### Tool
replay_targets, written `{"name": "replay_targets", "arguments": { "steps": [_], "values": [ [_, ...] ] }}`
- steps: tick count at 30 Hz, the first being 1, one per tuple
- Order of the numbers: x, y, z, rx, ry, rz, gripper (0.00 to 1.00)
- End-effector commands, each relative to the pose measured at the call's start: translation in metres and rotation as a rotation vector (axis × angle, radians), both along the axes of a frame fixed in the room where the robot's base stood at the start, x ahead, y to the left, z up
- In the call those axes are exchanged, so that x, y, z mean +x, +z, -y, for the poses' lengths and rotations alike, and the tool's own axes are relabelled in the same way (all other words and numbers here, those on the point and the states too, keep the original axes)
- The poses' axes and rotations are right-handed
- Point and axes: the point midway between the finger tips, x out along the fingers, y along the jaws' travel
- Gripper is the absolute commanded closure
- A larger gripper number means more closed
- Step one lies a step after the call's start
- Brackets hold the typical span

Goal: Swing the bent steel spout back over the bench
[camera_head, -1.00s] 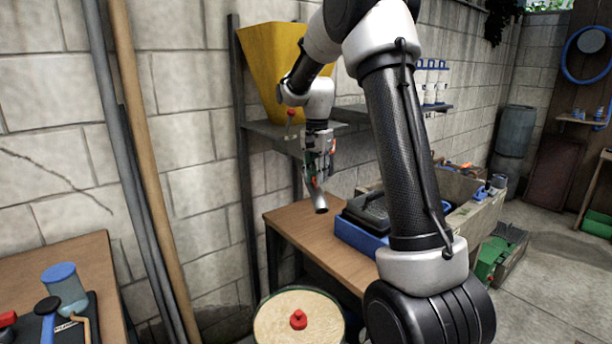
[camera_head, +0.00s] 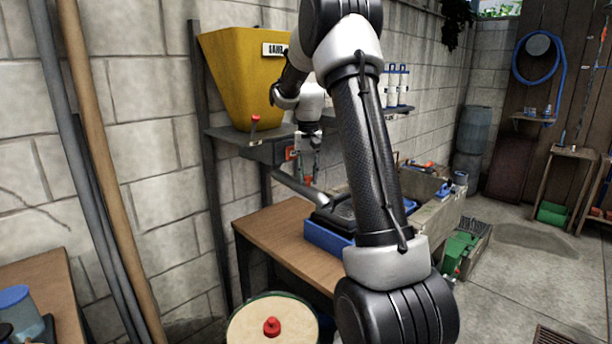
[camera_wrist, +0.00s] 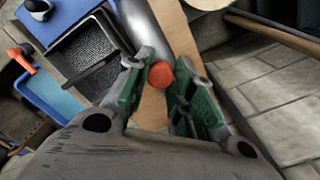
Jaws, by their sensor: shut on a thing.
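The bent steel spout (camera_head: 296,186) hangs below the shelf of the yellow hopper (camera_head: 235,75). It slopes down to the right in the head view, its end above the wooden bench (camera_head: 275,235) near the blue tray (camera_head: 322,238). In the wrist view the grey spout (camera_wrist: 143,28) runs up from a red-orange knob (camera_wrist: 160,74). My gripper (camera_head: 307,178) is at the spout. In the wrist view my gripper (camera_wrist: 163,85) has its green-padded fingers on both sides of the knob, shut on it. The fingers partly hide where knob and spout meet.
A black ribbed tray (camera_wrist: 85,55) lies in the blue tray on the bench. A stone sink (camera_head: 437,205) stands beyond the bench. A round lidded drum (camera_head: 245,325) stands in front. A red-knobbed lever (camera_head: 255,122) rises near the hopper. Poles (camera_head: 85,130) lean on the wall.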

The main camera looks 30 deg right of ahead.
Motion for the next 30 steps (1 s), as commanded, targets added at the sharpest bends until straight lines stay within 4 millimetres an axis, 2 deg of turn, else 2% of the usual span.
{"name": "replay_targets", "arguments": {
  "steps": [8,9,12,23,26,30],
  "values": [
    [0.0,0.001,0.0,0.0,0.0,0.002,1.0],
    [0.0,0.001,0.0,0.0,0.0,0.002,0.69],
    [0.0,0.0,0.0,0.0,-0.001,0.002,0.52],
    [0.001,0.004,0.0,0.0,-0.001,0.002,0.52],
    [0.001,0.017,0.0,-0.001,-0.001,0.003,0.52],
    [0.001,0.047,0.0,-0.002,-0.001,0.006,0.52]
  ]
}}
